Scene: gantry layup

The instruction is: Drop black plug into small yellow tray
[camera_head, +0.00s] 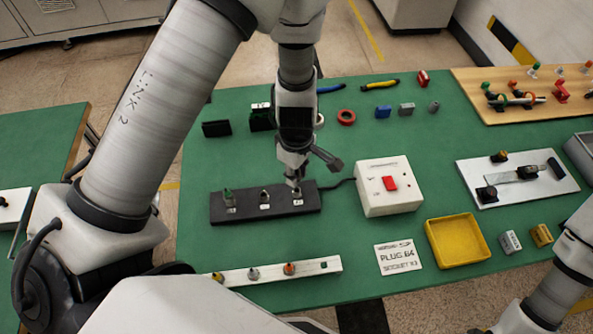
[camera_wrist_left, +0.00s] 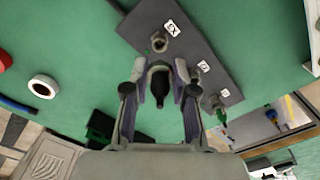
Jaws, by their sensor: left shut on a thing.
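My left gripper (camera_head: 295,181) is over the right end of a dark socket strip (camera_head: 245,212). In the left wrist view its fingers (camera_wrist_left: 160,80) are closed around a black plug (camera_wrist_left: 161,88); the arm and fingers mostly hide the plug in the head view. The strip also shows in the left wrist view (camera_wrist_left: 190,45), with the X3 socket just beyond the fingertips. I cannot tell how far the plug is above the strip. The small yellow tray (camera_head: 458,241) lies empty on the green table, well to the right. My right gripper is out of view; only its arm shows.
A white box with a red switch (camera_head: 390,186) stands between strip and tray, with a cable to the strip. A printed card (camera_head: 398,258) lies left of the tray; small grey (camera_head: 510,242) and yellow (camera_head: 541,235) blocks lie right. A white rail (camera_head: 270,273) lies in front.

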